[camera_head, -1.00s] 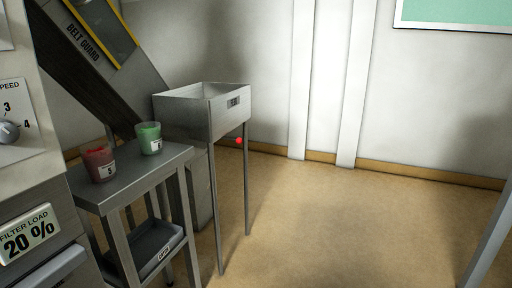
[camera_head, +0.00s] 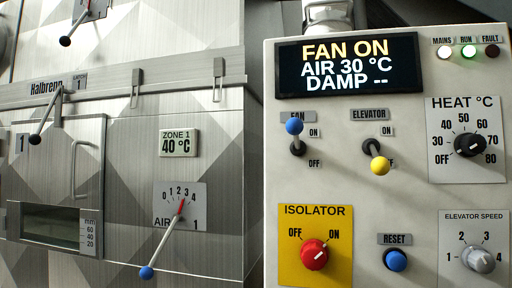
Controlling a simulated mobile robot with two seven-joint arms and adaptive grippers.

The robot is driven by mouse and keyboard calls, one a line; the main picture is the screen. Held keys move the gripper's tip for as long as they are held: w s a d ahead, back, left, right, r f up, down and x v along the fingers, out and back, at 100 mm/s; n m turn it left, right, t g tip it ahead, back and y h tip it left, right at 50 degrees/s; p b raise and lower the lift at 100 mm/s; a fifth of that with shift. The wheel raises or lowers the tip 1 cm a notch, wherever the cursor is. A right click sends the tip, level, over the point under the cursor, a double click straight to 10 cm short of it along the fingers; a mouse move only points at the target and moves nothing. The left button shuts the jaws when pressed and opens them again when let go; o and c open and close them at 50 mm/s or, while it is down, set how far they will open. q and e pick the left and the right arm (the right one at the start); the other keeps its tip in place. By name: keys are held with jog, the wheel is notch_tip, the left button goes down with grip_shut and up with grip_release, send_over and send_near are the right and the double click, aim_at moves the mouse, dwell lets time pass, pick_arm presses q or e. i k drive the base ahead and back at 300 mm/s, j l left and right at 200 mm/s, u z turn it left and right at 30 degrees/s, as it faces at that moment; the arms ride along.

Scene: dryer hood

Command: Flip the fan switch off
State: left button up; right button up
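The fan switch (camera_head: 295,137) is a toggle with a blue ball tip on the control panel (camera_head: 390,205), under a FAN label. Its lever points up, at the ON mark. The display (camera_head: 349,64) above it reads FAN ON, AIR 30 °C, DAMP --. The elevator switch (camera_head: 376,156), with a yellow ball tip, is just to its right and points down, at OFF. Neither of my grippers is in view.
Below are the red isolator knob (camera_head: 314,254) on a yellow plate and the blue reset button (camera_head: 396,260). The heat knob (camera_head: 470,144) and elevator speed knob (camera_head: 479,259) are at right. A metal dryer with a blue-tipped air lever (camera_head: 163,238) stands left.

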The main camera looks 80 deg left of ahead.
aim_at(294, 126)
jog(key=u, duration=2.9)
